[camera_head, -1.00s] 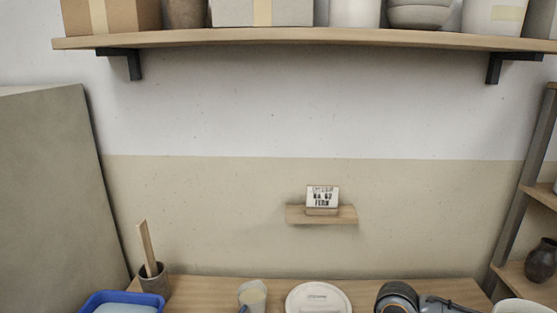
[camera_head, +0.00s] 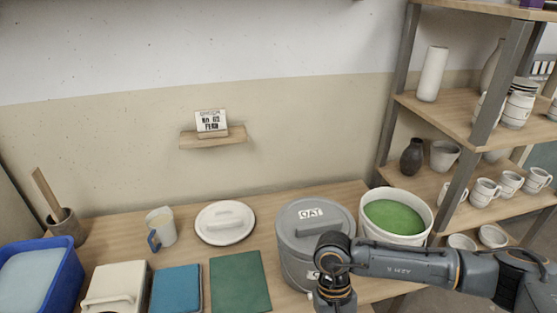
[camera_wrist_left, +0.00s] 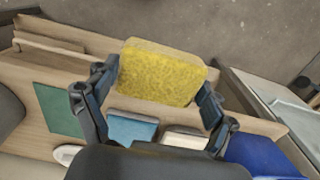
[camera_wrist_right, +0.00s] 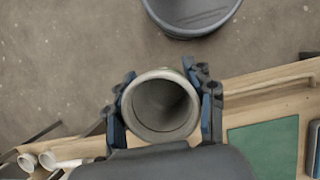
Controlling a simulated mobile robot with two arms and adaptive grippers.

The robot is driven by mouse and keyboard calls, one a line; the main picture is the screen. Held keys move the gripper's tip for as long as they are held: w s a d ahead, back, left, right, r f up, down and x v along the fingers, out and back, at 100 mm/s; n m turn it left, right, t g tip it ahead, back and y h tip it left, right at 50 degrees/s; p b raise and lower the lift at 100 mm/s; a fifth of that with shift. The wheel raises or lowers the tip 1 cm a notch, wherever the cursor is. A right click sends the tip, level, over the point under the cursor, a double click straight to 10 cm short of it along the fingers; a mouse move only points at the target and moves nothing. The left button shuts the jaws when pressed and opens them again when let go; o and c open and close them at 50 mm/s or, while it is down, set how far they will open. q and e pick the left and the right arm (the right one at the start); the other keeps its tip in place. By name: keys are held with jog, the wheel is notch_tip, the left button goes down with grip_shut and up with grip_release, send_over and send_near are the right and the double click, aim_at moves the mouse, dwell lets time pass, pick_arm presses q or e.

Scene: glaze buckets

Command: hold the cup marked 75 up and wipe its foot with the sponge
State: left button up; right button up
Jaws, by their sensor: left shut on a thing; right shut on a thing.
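A yellow sponge (camera_wrist_left: 160,72) is between the two fingers of my left gripper (camera_wrist_left: 157,84) in the left wrist view, held above the table. That gripper is outside the head view. My right gripper (camera_wrist_right: 163,88) is shut on a round grey-beige cup (camera_wrist_right: 137,110). The right wrist view looks into the cup's hollow opening. Its marking and its foot are not visible, so I cannot read 75 on it. In the head view my right arm reaches in from the right, with its fingers and the cup below the bottom edge.
On the table (camera_head: 268,242) stand a lidded grey bucket (camera_head: 313,225) marked OAT, a white bucket (camera_head: 428,231) of green glaze, a white lid (camera_head: 237,238), a jug (camera_head: 168,231), blue (camera_head: 175,290) and green (camera_head: 240,282) mats, and a blue tub (camera_head: 72,281). A shelf rack (camera_head: 392,135) stands right.

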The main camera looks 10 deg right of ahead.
pick_arm(q)
jog(key=shift+d, duration=0.1)
pick_arm(e)
jog(key=shift+s+a+r, duration=0.1)
jog(key=shift+s+a, duration=0.05)
jog(key=shift+a, duration=0.1)
pick_arm(q)
jog(key=shift+f, duration=0.1)
pick_arm(e)
jog(key=a+r+m+g+y, duration=0.3)
jog(key=a+r+m+y, duration=0.15)
jog(key=a, duration=0.35)
jog(key=a+r+m+g+y, duration=0.35)
jog(key=a+r+y, duration=0.2)
jog(key=a, duration=0.35)
notch_tip(320, 180, up, 11)
jog(key=w+a+m+y, duration=0.2)
jog(key=m+y, duration=0.1)
jog(key=y, duration=0.6)
jog(key=w+d+r+m+t+y, duration=0.1)
jog(key=w+d+r+t+y, duration=0.1)
jog(key=w+d+r+y, duration=0.3)
notch_tip(320, 180, up, 2)
jog(key=shift+w+r+m+y, duration=0.1)
jog(key=shift+w+m+y, duration=0.3)
jog(key=shift+w, duration=0.65)
